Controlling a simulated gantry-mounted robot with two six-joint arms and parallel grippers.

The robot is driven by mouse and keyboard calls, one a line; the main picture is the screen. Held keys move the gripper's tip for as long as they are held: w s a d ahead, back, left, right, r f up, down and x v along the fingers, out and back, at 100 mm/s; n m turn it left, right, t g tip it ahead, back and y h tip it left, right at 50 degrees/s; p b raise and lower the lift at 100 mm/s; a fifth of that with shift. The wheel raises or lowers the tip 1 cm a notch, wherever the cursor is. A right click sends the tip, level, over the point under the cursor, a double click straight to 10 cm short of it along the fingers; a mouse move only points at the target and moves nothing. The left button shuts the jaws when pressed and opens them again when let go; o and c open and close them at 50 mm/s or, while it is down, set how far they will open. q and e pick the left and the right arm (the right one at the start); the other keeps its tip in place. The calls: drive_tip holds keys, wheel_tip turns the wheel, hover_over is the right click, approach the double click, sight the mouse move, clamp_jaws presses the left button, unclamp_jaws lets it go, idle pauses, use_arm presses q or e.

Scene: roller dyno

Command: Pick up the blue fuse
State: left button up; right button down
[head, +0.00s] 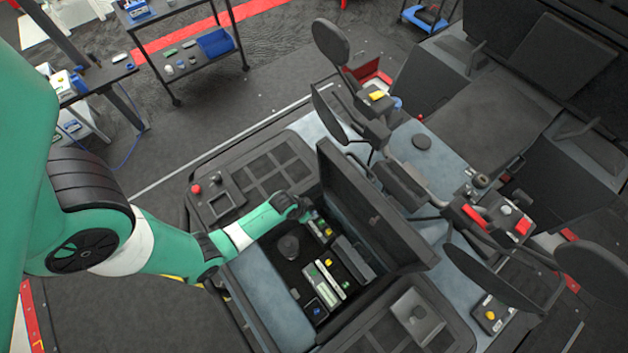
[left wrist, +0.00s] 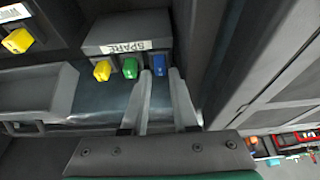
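The blue fuse (left wrist: 158,63) sits upright at the right end of the spare holder (left wrist: 125,32), whose label reads "SPARE". A green fuse (left wrist: 130,68) and a yellow fuse (left wrist: 101,70) stand to its left. My left gripper (left wrist: 161,73) is open and empty, its two fingertips close to the blue fuse, one on each side, with a visible gap. In the head view my left arm reaches into the open box, and its gripper (head: 306,212) is small beside the lid. The blue fuse cannot be made out there. My right gripper is not in view.
The box's raised lid (head: 365,205) stands close to the right of my left gripper. Another yellow fuse (left wrist: 18,40) sits in a labelled holder at the left in the wrist view. A black round knob (head: 289,246) and more fuse holders (head: 325,285) are inside the box.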

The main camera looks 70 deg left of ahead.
use_arm(q)
drive_tip(key=x, duration=0.2)
drive_tip(key=shift+w+f, duration=0.2)
drive_tip(key=shift+f, duration=0.1)
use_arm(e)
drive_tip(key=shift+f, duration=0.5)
use_arm(q)
clamp_jaws()
drive_tip(key=shift+r, duration=0.1)
